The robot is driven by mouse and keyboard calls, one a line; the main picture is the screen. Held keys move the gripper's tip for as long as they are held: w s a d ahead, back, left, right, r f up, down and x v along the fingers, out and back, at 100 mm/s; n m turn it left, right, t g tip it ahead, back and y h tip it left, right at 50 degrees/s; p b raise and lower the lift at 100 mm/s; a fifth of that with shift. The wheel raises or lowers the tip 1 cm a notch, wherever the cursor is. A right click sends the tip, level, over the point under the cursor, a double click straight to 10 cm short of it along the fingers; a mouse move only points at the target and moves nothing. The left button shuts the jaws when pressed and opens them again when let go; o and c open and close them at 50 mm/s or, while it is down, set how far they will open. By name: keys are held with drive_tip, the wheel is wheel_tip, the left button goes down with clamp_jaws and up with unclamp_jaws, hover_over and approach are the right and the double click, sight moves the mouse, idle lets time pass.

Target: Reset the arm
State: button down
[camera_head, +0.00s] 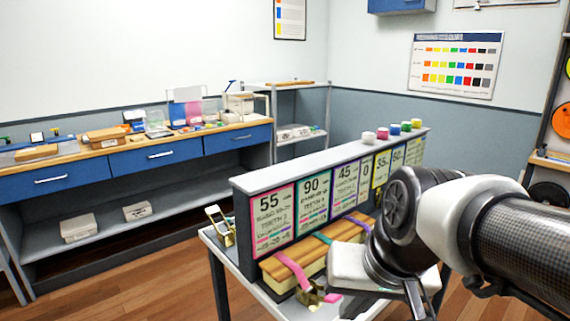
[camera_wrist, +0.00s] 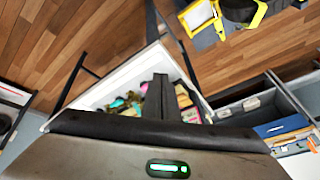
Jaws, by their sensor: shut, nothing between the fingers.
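My arm comes in from the right in the head view, and my gripper (camera_head: 413,298) hangs at its end near the front of the small table, partly cut off by the picture's lower edge. In the wrist view my gripper (camera_wrist: 160,82) has its dark fingers together with nothing between them. The white table (camera_wrist: 95,97) lies beyond the fingers there, with small coloured things on it partly hidden behind them.
A panel of numbered cards (camera_head: 272,219) stands on the table (camera_head: 222,240). A wooden-topped block (camera_head: 312,250) with coloured straps lies before it, beside a brass buckle (camera_head: 318,294). Several coloured jars (camera_head: 394,129) top the panel. A blue-drawered bench (camera_head: 150,154) stands behind. Wooden floor (camera_head: 165,270) shows at left.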

drive_tip(key=s+d+r+t+h, duration=0.1)
drive_tip(key=s+d+h, duration=0.1)
drive_tip(key=s+d, duration=0.2)
wheel_tip(320, 180, up, 18)
drive_tip(key=p, duration=1.8)
drive_tip(key=shift+n+y, duration=0.3)
drive_tip(key=shift+n, duration=0.1)
drive_tip(key=shift+a, duration=0.15)
